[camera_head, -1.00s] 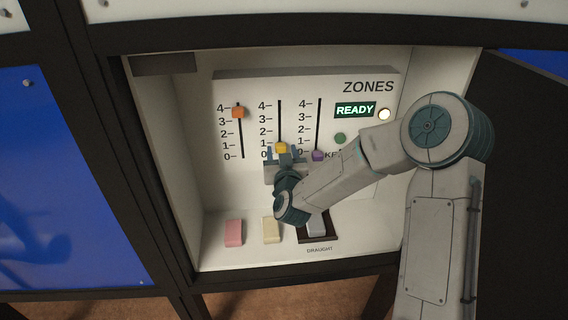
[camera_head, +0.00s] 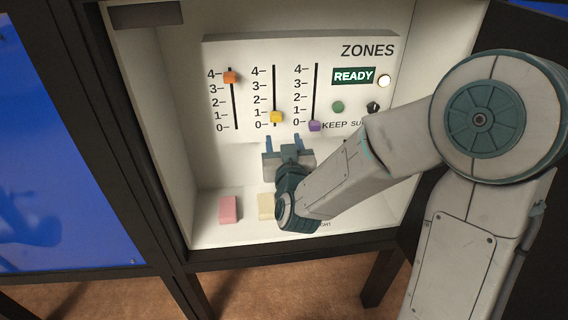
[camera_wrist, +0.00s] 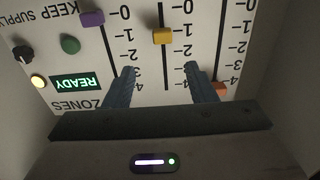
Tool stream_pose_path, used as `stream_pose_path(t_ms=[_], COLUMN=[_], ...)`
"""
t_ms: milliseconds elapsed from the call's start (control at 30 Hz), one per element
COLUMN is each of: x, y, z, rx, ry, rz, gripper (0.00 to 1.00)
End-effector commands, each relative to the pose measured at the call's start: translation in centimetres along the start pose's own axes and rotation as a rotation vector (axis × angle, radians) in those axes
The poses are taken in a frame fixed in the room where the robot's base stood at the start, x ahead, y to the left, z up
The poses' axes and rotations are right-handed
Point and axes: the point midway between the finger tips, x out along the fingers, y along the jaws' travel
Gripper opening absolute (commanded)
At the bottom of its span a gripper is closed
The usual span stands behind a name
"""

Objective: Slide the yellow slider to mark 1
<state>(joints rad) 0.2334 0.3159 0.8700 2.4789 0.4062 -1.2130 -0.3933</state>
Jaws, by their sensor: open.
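The yellow slider (camera_head: 276,117) sits on the middle track of the ZONES panel, low down, about level with mark 1. The wrist view, which shows the panel upside down, also has the yellow slider (camera_wrist: 162,36) beside the 1 of its scale. My gripper (camera_head: 283,141) is open and empty, just below the slider in the head view and apart from it. In the wrist view my gripper (camera_wrist: 160,71) has its two fingers spread, with the middle track showing between them.
An orange slider (camera_head: 230,77) is near 4 on the left track; a purple slider (camera_head: 315,126) is at 0 on the right one. A READY sign (camera_head: 353,76), green button (camera_head: 338,107) and black knob (camera_head: 373,107) are to the right. Pink (camera_head: 228,209) and cream (camera_head: 266,206) blocks are below.

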Motion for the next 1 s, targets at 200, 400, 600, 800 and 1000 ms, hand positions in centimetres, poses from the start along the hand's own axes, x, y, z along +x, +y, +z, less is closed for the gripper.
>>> stream_pose_path(t_ms=[200,400,600,800,1000], x=[-1.0,-1.7,-2.4,-3.2,-3.6], y=[0.0,0.0,0.1,0.1,0.1], z=[0.5,0.3,0.3,0.2,0.1], rx=[-0.005,-0.003,-0.001,0.001,0.003], ry=[0.002,0.004,0.004,0.003,0.002], rz=[0.002,-0.002,-0.002,0.001,0.004], gripper=[0.51,0.51,0.51,0.51,0.51])
